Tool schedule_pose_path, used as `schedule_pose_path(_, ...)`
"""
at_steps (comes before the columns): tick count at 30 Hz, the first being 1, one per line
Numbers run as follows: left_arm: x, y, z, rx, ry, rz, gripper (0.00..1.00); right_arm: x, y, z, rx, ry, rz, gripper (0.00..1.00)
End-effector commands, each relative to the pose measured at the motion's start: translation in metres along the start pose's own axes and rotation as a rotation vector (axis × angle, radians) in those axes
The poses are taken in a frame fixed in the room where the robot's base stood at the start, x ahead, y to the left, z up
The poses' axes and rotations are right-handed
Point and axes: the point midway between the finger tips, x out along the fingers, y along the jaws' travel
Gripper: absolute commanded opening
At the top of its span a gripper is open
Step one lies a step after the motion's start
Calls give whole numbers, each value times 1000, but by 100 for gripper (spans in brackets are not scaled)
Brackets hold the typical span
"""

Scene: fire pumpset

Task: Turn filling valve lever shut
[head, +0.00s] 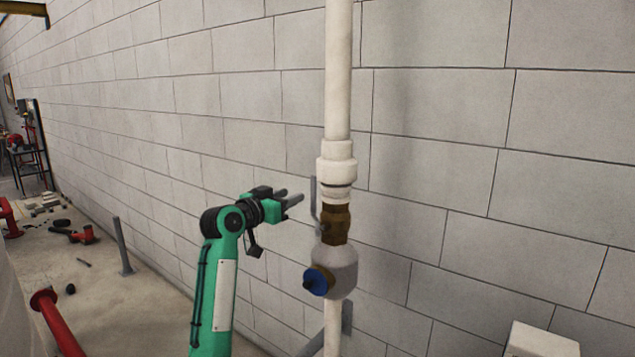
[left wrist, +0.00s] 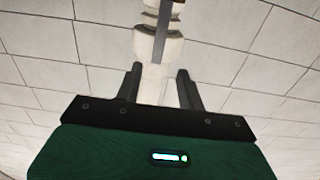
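The filling valve has a brass body (head: 335,224) on a white vertical pipe (head: 338,75). Its grey lever (head: 314,204) stands upright along the pipe's left side. In the left wrist view the lever (left wrist: 161,40) runs up in front of the pipe, beyond the fingertips. My left gripper (head: 291,197) is just left of the lever, with its fingers pointing at it and a small gap between. In the left wrist view its two fingers (left wrist: 160,76) are apart, with nothing held between them. My right gripper is not in view.
A blue round knob (head: 318,280) sticks out from the grey fitting below the valve. A block wall (head: 440,120) stands close behind the pipe. A white box (head: 540,340) is at the lower right. Tools and red pipes (head: 55,320) lie at the left.

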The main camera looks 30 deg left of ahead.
Motion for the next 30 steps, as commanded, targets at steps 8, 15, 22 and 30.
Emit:
schedule_pose_path(8,56,1,-5,-5,-2,2,39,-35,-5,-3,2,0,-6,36)
schedule_pose_path(15,96,2,-3,-3,-4,2,39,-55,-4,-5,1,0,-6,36)
schedule_pose_path(22,116,1,-1,-2,-2,1,39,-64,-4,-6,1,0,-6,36)
schedule_pose_path(30,121,1,1,-1,-2,1,39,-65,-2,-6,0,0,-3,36)
